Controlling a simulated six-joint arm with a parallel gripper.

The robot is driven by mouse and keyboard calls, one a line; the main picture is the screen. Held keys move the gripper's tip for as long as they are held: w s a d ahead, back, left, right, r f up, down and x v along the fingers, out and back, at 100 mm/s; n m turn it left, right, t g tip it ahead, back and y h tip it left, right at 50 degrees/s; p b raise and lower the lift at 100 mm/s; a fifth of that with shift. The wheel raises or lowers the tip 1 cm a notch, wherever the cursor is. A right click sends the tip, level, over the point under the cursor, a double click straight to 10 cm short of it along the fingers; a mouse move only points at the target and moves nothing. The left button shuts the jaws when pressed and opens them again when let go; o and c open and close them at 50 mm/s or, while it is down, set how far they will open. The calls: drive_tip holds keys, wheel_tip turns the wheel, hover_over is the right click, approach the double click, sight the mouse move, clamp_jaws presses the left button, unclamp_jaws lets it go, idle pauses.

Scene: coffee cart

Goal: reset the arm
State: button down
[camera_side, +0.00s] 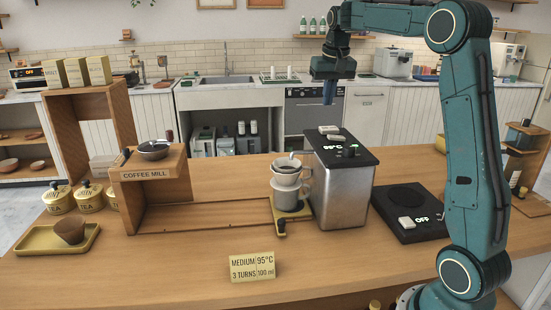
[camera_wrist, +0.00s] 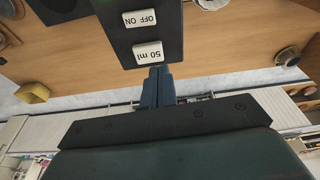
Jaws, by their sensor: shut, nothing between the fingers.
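My gripper (camera_side: 329,92) hangs from the raised teal arm, pointing down, above and behind the dark-topped metal machine (camera_side: 343,185). Its fingers are shut together with nothing between them. My gripper is apart from the machine in the side view.
A white dripper (camera_side: 287,172) and cup stand left of the machine. A wooden coffee mill stand (camera_side: 152,178) is further left. A black scale-like plate (camera_side: 408,205) marked OFF lies to the right. A yellow sign (camera_side: 252,267) stands in front. The counter's front middle is mostly clear.

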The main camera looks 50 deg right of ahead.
drive_tip(key=s+a+r+n+t, duration=0.1)
drive_tip(key=s+a+n, duration=0.1)
drive_tip(key=s+a, duration=0.45)
drive_tip(key=s+a+n+t, duration=0.1)
drive_tip(key=s+a+n, duration=0.15)
drive_tip(key=a, duration=0.75)
drive_tip(key=s+a+f+n+y, duration=0.1)
drive_tip(key=s+a+f+n, duration=0.1)
drive_tip(key=s+a+f, duration=0.2)
drive_tip(key=s+a+f+n+t, duration=0.1)
drive_tip(key=s+a+f, duration=0.3)
drive_tip(key=s, duration=0.6)
drive_tip(key=shift+s+a+f+n+t+y, duration=0.2)
drive_tip(key=shift+a+n+t+y, duration=0.15)
drive_tip(key=shift+a, duration=0.85)
